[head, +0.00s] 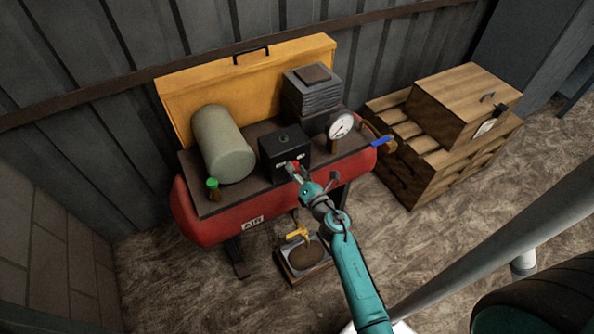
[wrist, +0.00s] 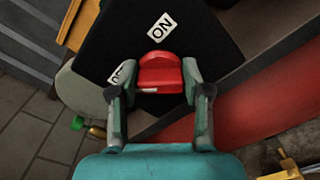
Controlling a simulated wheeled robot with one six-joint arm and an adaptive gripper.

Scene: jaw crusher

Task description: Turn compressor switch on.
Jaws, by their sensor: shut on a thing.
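The compressor (head: 222,218) has a red tank and carries a black switch box (head: 270,150) on its deck. My gripper (head: 300,174) reaches the front of this box. In the wrist view, my gripper (wrist: 154,84) is shut on the red switch (wrist: 160,68), with one finger on each side. An ON label (wrist: 161,27) shows on the black face just beyond the switch. A second white label (wrist: 121,72) is partly hidden behind the left finger. The red switch also shows as a small patch at the fingertips in the head view (head: 296,166).
A yellow valve (head: 298,234) hangs over a tray (head: 322,265). Wooden crates (head: 436,172) stand at the right. A metal wall is behind.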

